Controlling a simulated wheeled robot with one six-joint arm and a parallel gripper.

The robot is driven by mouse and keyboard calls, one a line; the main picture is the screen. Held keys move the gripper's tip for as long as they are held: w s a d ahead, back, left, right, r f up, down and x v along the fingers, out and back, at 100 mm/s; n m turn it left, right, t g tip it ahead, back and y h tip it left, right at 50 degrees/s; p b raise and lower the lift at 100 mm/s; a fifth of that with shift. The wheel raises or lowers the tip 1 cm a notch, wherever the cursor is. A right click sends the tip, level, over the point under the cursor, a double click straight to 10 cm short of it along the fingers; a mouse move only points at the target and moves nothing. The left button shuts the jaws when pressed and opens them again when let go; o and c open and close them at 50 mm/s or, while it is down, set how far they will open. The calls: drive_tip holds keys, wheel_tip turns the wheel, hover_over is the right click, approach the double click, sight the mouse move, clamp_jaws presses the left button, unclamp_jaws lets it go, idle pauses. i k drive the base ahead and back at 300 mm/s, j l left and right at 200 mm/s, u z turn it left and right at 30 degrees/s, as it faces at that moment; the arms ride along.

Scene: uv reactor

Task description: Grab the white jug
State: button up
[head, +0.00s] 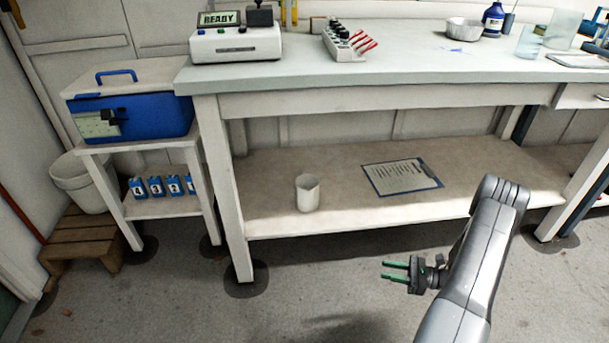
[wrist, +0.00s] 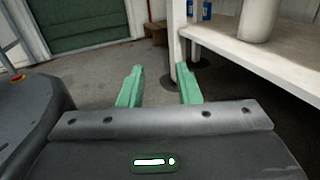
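The white jug (head: 307,193) stands upright on the bench's lower shelf, left of the clipboard. Its lower part also shows at the top right of the wrist view (wrist: 258,20). My gripper (head: 385,270) has green fingers and is in front of the shelf, below and to the right of the jug in the head view. In the wrist view the fingers (wrist: 159,86) are spread apart with nothing between them. The gripper is apart from the jug.
The lower shelf (head: 270,220) also bears a clipboard (head: 402,176). The bench leg (head: 224,190) stands left of the jug, and the worktop (head: 400,72) is above it. A small stand with a blue cooler (head: 150,115) is at left. The floor in front is clear.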

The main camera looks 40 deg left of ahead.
sight(306, 200)
drive_tip(key=i+j+u, duration=0.15)
drive_tip(key=i+j, duration=0.35)
drive_tip(key=j, duration=0.25)
drive_tip(key=i+j+u, duration=0.15)
drive_tip(key=i+j, duration=0.35)
drive_tip(key=j, duration=0.15)
